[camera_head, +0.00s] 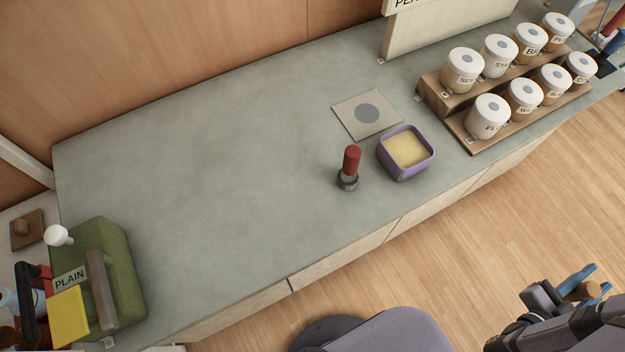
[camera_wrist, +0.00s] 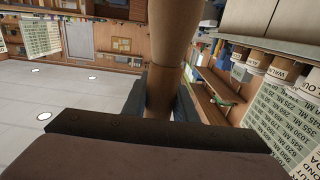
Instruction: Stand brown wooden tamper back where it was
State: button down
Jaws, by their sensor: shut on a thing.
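My gripper (camera_head: 579,285) is at the lower right in the head view, out over the wooden floor and away from the counter. Its blue fingers are shut on the brown wooden tamper (camera_head: 574,292). In the wrist view the tamper (camera_wrist: 175,50) is a smooth brown shaft, rising between the fingers of my gripper (camera_wrist: 160,95); its far end runs out of the frame. A pale square plate (camera_head: 348,111) with a grey disc on it lies flat on the counter, with nothing standing on it.
A red-handled tool (camera_head: 351,160) stands upright in a dark ring beside a purple tub (camera_head: 403,170) of yellowish stuff. Lidded jars (camera_head: 489,117) fill a stepped rack (camera_head: 475,139) at right. A green box (camera_head: 122,270) stands at left. The grey counter (camera_head: 220,170) is clear in the middle.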

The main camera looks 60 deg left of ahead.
dwell(0.6)
jog(key=s+a+r+n+g+y+p, duration=0.2)
jog(key=a+r+n+y, duration=0.15)
jog(key=a, duration=0.65)
jog(key=s+a+r+n+g+y+p, duration=0.25)
jog(key=a+y, duration=0.25)
jog(key=a, duration=0.4)
jog(key=s+a+r+n+g+y+p, duration=0.2)
jog(key=a+r+n+y, duration=0.25)
jog(key=a, duration=0.55)
jog(key=s+a+r+n+g+y+p, duration=0.1)
jog(key=s+a+r+n+g+p, duration=0.15)
jog(key=s+a+g, duration=0.55)
jog(key=s+a+r+n+g+y+p, duration=0.2)
jog(key=s+a+r+n+g, duration=0.15)
jog(key=s, duration=0.85)
jog(key=s+a+r+n+g+y+p, duration=0.1)
jog(key=s+a+r+n+g+p, duration=0.1)
jog(key=s+a+n+g, duration=0.5)
jog(key=s+a+f+b, duration=0.1)
jog(key=s+f+b, duration=0.2)
jog(key=s, duration=0.3)
jog(key=s+a+f+m+b, duration=0.1)
jog(key=s+f+b, duration=0.3)
jog(key=s, duration=0.3)
jog(key=shift+a+f, duration=0.25)
jog(key=shift+f, duration=0.45)
jog(key=shift+f+b, duration=0.15)
jog(key=shift+b, duration=0.15)
